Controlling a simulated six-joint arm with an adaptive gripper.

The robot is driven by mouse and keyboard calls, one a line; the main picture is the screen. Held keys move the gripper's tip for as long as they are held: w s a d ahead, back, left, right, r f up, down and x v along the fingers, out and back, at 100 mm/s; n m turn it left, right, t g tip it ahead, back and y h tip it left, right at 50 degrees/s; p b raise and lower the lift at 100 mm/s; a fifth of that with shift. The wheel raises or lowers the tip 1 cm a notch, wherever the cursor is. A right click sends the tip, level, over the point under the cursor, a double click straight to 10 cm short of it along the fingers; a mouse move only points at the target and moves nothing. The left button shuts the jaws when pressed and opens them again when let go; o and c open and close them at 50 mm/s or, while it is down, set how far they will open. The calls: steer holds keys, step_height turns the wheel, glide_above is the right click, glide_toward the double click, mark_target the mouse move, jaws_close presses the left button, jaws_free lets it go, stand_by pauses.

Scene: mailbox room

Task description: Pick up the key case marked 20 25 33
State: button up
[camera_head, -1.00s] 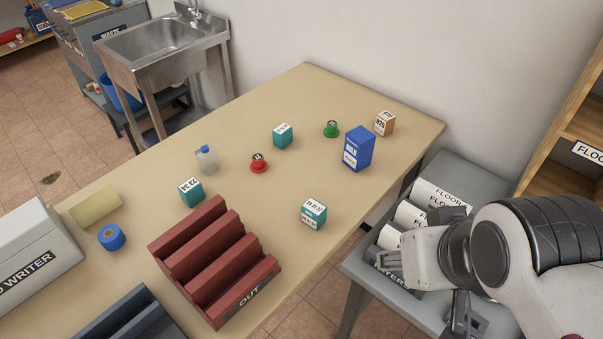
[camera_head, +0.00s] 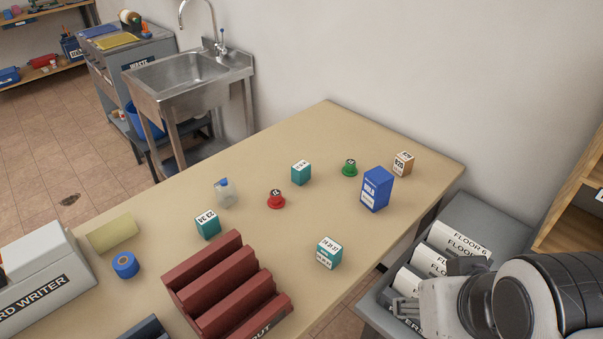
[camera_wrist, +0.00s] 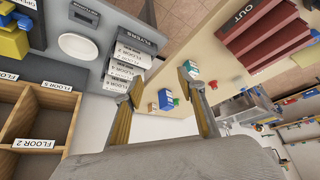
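Three teal-and-white key cases stand on the tan table: one at left marked 23 34 (camera_head: 208,225), one at the back (camera_head: 300,173) and one at front right (camera_head: 328,253). The labels on the back and front right cases are too small to read surely, so I cannot tell which is 20 25 33. My gripper (camera_wrist: 160,82) is open and empty in the wrist view, its fingers wide apart. In the head view it is at lower right, over the grey cart, away from all the cases. A teal case (camera_wrist: 192,69) shows by one fingertip in the wrist view, farther off.
A blue box (camera_head: 376,189), brown box (camera_head: 403,163), green stamp (camera_head: 349,168), red stamp (camera_head: 276,199) and clear bottle (camera_head: 225,193) share the table. A dark red OUT rack (camera_head: 222,290) stands in front. The grey cart (camera_head: 490,225) holds floor-labelled bundles.

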steer(key=o, duration=0.5)
steer(key=shift+c, duration=0.2)
steer(key=shift+w, duration=0.1)
